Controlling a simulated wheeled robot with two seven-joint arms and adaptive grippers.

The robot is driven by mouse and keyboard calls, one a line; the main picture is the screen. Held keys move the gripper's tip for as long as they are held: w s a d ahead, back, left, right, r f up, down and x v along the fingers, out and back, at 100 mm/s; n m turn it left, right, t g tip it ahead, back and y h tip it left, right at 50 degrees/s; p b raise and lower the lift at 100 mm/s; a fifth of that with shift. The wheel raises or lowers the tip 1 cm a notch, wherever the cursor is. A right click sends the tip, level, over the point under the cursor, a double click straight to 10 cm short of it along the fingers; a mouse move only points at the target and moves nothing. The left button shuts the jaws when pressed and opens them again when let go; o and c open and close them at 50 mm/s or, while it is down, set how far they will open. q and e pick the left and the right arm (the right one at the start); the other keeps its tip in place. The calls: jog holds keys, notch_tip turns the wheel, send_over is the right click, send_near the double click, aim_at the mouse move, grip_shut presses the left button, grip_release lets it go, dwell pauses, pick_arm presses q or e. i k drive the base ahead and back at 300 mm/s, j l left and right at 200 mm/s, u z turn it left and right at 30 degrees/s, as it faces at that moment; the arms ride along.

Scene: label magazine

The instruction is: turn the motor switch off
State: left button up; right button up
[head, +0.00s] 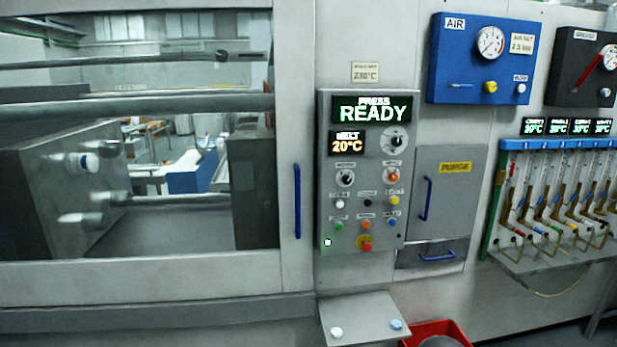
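The control panel (326,200) is a grey box on the machine front, right of the large window. Its upper display reads "PRESS READY" and the lower one reads "MELT 20°C". A black rotary knob (345,178) on a pale round plate sits at mid-left of the panel, under a small label that looks like "MOTOR" but is blurred. Its pointer direction is too small to tell. An orange-red knob (391,176) sits to its right, and a larger black dial (396,141) is above that. Neither of my grippers is in view.
Several coloured buttons and a red emergency-type button (365,243) sit below the knobs. A blue door handle (297,201) stands left of the panel. A small shelf (360,308) juts out below. The purge door (440,195) is to the right.

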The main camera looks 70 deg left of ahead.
aim_at(346, 179)
jog(key=u, duration=1.95)
